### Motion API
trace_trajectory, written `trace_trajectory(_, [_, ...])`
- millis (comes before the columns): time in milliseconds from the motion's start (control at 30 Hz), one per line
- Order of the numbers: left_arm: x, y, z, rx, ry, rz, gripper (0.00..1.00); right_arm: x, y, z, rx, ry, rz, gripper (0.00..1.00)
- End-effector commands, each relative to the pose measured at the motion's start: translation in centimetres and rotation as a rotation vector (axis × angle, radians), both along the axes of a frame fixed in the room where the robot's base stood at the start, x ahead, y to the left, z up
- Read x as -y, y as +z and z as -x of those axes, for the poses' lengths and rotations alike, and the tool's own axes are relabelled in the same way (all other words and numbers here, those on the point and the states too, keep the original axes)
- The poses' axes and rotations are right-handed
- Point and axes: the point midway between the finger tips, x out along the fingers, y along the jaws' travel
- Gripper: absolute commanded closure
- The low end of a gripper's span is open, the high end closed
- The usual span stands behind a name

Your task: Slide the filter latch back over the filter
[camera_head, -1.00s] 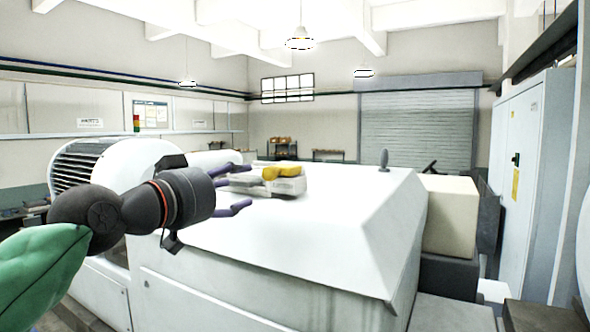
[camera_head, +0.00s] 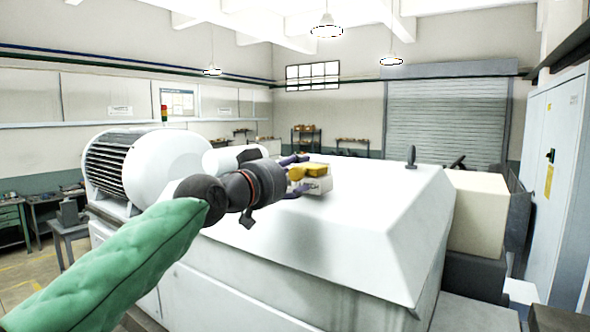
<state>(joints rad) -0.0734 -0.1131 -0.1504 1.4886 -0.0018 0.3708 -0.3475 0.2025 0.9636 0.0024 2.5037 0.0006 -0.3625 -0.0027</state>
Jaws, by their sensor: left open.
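A small white block (camera_head: 318,185) with a yellow piece (camera_head: 309,170) on top sits on the white machine's flat top. They look like the filter and its latch, but I cannot tell which part is which. My left gripper (camera_head: 300,176) is open and points right at them. One purple finger is on the far side of the yellow piece and the other on the near side, at the block's left end. I cannot tell if either finger touches. The gripper hides the block's left part. My right gripper is out of view.
The large white machine (camera_head: 372,225) has sloping sides and a small dark knob (camera_head: 411,156) on top. A ribbed motor housing (camera_head: 108,168) stands at its left. The machine top right of the block is clear. A pale cabinet (camera_head: 552,180) is at the right.

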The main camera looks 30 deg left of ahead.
Motion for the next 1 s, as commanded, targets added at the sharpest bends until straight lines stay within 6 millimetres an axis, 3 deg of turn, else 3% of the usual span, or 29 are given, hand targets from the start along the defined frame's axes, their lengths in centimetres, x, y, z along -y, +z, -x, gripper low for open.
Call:
trace_trajectory(333, [0.0,-0.1,-0.4,-0.001,0.000,0.000,0.45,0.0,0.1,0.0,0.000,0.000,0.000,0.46])
trace_trajectory(367, [0.0,-0.1,-0.4,-0.001,0.000,0.000,0.51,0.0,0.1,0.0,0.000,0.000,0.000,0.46])
trace_trajectory(533, [0.0,-0.1,-0.4,-0.001,0.000,0.000,0.99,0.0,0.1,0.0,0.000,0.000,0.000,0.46])
trace_trajectory(767, [-0.2,-0.2,-0.5,-0.001,0.002,0.002,1.00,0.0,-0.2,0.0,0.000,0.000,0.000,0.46])
trace_trajectory(1000, [-3.0,-0.5,-0.9,-0.005,0.011,0.006,1.00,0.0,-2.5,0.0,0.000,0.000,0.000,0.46])
